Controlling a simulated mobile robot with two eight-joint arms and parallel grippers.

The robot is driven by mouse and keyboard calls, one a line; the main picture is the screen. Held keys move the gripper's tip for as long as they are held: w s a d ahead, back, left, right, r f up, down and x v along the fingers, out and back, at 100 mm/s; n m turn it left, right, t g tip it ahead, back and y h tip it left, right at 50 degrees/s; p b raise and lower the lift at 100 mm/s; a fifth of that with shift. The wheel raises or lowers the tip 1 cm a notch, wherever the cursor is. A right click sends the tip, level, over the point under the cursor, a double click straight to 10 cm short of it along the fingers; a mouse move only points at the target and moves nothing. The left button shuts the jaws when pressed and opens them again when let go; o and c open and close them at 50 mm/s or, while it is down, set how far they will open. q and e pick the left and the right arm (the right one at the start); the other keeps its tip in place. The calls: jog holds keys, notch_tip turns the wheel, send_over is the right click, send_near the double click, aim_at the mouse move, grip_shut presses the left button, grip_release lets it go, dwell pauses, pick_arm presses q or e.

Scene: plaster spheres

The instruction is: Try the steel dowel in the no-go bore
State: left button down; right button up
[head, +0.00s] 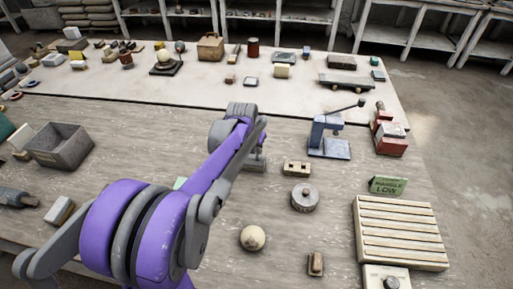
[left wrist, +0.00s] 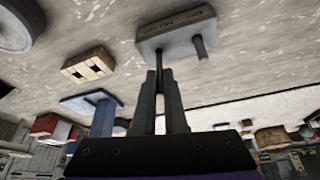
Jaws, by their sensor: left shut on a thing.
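My left gripper (left wrist: 160,76) is shut on a thin grey rod, the steel dowel (left wrist: 158,57), in the left wrist view. The dowel's far end meets the grey gauge block (left wrist: 170,33), which has lettering on its side. I cannot tell whether the dowel has entered a bore or only touches the block. A second grey pin (left wrist: 200,48) stands up from the same block, apart from my fingers. In the head view the gauge block (head: 256,165) shows partly behind my left arm, and the fingertips are mostly hidden. My right gripper is not in view.
A tan block with two openings (head: 297,168) and a blue press (head: 328,142) stand right of the gauge block. A round grey drum (head: 304,198), a pale ball (head: 252,237) and a slatted tray (head: 400,262) lie nearer. A grey bin (head: 60,150) is at left.

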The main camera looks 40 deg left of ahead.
aim_at(257, 155)
pick_arm(q)
jog(key=shift+f+b, duration=1)
jog(key=shift+f, duration=0.7)
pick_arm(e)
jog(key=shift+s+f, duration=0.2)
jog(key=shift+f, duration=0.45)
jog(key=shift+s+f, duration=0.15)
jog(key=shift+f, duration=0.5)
pick_arm(q)
jog(key=shift+r, duration=0.2)
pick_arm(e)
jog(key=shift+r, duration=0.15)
pick_arm(q)
notch_tip(257, 155, up, 8)
jog(key=p, duration=0.4)
jog(key=shift+f+p, duration=0.15)
jog(key=shift+p, duration=0.25)
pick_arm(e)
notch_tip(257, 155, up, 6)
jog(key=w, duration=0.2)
